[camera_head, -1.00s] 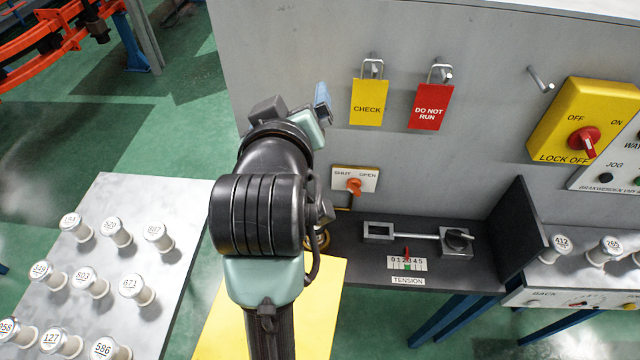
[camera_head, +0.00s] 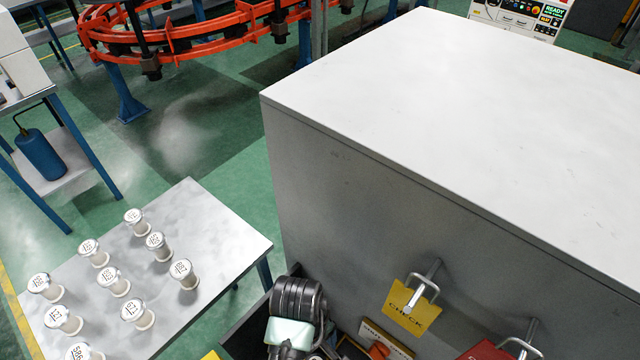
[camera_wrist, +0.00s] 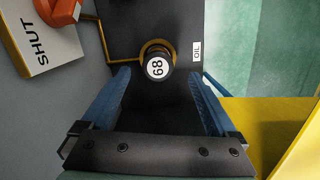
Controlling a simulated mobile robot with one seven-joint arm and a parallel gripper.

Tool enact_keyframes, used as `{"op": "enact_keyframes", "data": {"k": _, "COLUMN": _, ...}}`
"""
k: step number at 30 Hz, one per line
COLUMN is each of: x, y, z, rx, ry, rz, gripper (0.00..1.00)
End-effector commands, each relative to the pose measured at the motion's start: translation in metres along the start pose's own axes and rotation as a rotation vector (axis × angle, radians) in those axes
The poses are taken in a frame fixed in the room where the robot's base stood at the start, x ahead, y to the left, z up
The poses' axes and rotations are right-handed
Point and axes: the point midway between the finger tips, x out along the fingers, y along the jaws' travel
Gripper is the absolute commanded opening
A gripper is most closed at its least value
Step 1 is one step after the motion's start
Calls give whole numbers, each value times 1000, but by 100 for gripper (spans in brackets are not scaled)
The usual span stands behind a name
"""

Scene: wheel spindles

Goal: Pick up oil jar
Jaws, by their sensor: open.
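In the wrist view, a round dark-topped jar (camera_wrist: 158,68) with a white disc marked with a number, 68 as I read it, sits in a brass-coloured ring (camera_wrist: 146,50). A white OIL label (camera_wrist: 196,51) is beside it on the dark shelf, so I take it as the oil jar. My gripper (camera_wrist: 160,76) is open, with one blue finger on each side of the jar's picture. The jar shows between the fingertips, beyond them, and nothing is held. In the head view my gripper is hidden and only part of my arm shows at the bottom; the jar is not visible there.
A grey cabinet (camera_head: 340,190) with a yellow CHECK tag (camera_head: 411,311) stands right of my arm. A table (camera_head: 222,235) with several white spindles is left; a blue canister (camera_head: 42,155) sits on a shelf beyond.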

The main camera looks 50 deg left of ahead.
Motion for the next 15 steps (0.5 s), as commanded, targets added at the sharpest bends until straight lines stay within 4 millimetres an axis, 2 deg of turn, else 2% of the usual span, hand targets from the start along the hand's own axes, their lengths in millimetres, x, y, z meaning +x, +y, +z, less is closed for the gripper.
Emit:
{"op": "enact_keyframes", "data": {"k": 4, "x": 24, "y": 0, "z": 0, "rx": 1, "ry": 0, "rz": -1, "gripper": 94}}
{"op": "enact_keyframes", "data": {"k": 11, "x": 39, "y": 0, "z": 0, "rx": 3, "ry": 1, "rz": 0, "gripper": 94}}
{"op": "enact_keyframes", "data": {"k": 15, "x": 55, "y": 0, "z": -2, "rx": 2, "ry": 1, "rz": -1, "gripper": 94}}
